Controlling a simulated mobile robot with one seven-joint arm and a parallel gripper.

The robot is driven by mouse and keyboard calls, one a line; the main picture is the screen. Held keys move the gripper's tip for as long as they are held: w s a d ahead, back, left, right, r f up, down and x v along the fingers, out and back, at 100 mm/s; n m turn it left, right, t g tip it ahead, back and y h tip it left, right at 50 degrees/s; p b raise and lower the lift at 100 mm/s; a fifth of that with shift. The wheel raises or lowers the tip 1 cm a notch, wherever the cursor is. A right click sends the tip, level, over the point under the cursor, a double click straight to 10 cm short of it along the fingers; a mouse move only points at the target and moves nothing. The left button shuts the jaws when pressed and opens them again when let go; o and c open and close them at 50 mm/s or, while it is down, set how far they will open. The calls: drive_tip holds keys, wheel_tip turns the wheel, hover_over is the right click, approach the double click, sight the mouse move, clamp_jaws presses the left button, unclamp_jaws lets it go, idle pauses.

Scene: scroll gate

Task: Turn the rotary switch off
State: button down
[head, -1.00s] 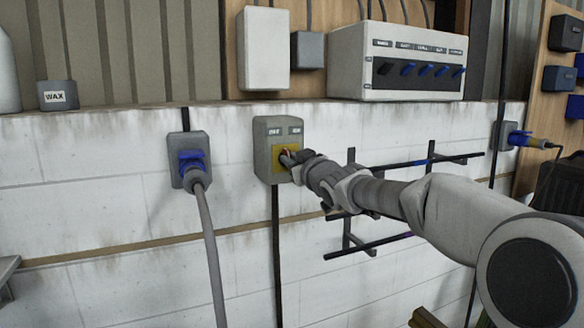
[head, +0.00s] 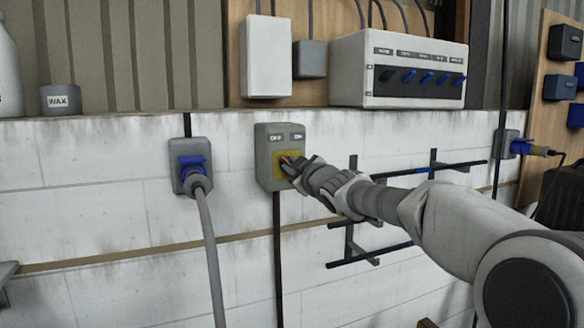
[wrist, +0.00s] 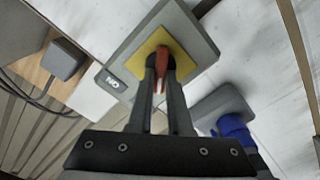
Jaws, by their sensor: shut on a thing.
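The rotary switch is a grey box (head: 266,172) on the white block wall, with a yellow plate and two labels along its top. My gripper (wrist: 162,80) is shut on the red knob, one dark finger on each side. In the head view, my gripper (head: 293,168) reaches the switch from the right and hides part of the knob.
A blue plug with a grey cable (head: 194,172) sits in a socket left of the switch. A panel with blue switches (head: 400,72) and a white box (head: 266,56) are above. A dark rack (head: 372,240) is on the wall behind my arm.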

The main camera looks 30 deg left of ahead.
drive_tip(key=c, duration=0.8)
unclamp_jaws()
drive_tip(key=shift+c, duration=0.2)
drive_tip(key=b+v, duration=0.1)
drive_tip(key=v, duration=1.6)
drive_tip(key=shift+d, duration=0.25)
drive_tip(key=shift+s, duration=0.1)
